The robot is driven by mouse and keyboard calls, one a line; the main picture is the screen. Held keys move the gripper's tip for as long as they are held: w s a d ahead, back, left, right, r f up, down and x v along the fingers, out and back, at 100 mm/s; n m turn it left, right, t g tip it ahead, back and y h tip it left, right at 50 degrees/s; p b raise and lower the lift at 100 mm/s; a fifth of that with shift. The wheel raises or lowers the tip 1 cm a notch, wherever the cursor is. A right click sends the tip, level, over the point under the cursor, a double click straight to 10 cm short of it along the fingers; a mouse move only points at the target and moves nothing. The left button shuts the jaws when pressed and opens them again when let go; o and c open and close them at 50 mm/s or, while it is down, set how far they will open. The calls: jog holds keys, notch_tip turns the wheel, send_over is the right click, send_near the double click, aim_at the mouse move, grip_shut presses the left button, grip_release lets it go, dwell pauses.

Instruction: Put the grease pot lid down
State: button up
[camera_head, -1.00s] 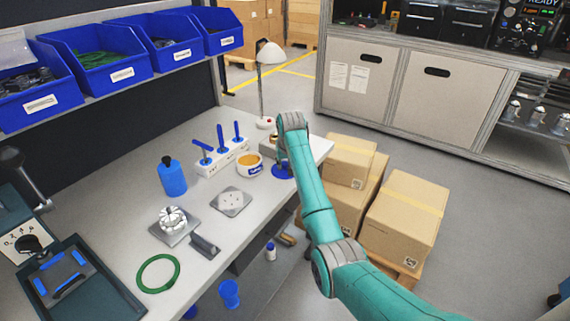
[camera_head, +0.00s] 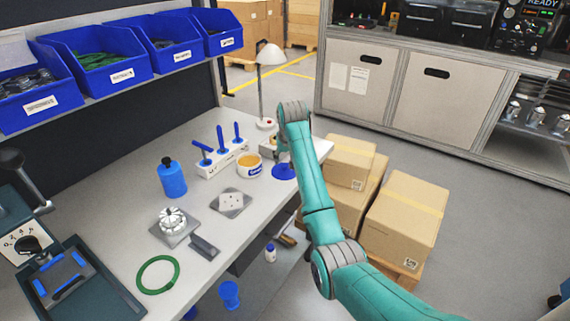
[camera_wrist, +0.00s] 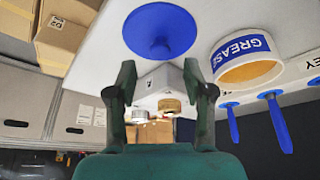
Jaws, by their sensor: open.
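The blue grease pot lid (camera_head: 284,172) lies on the white bench near its right edge, just right of the open grease pot (camera_head: 249,166). In the wrist view the lid (camera_wrist: 160,27) is a round blue disc with its knob towards me. The grease pot (camera_wrist: 247,62) stands to its right there, with a "GREASE" label and tan grease showing. My gripper (camera_wrist: 158,78) is open and empty, its two fingers apart, short of the lid and not touching it. In the head view my own arm mostly hides the gripper.
A light-coloured box (camera_head: 269,146) sits behind the lid. Cardboard boxes (camera_head: 405,218) are stacked beyond the bench's right edge.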

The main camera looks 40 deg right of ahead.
jog(key=v, duration=0.7)
jog(key=shift+s+r, duration=0.1)
dwell(0.4)
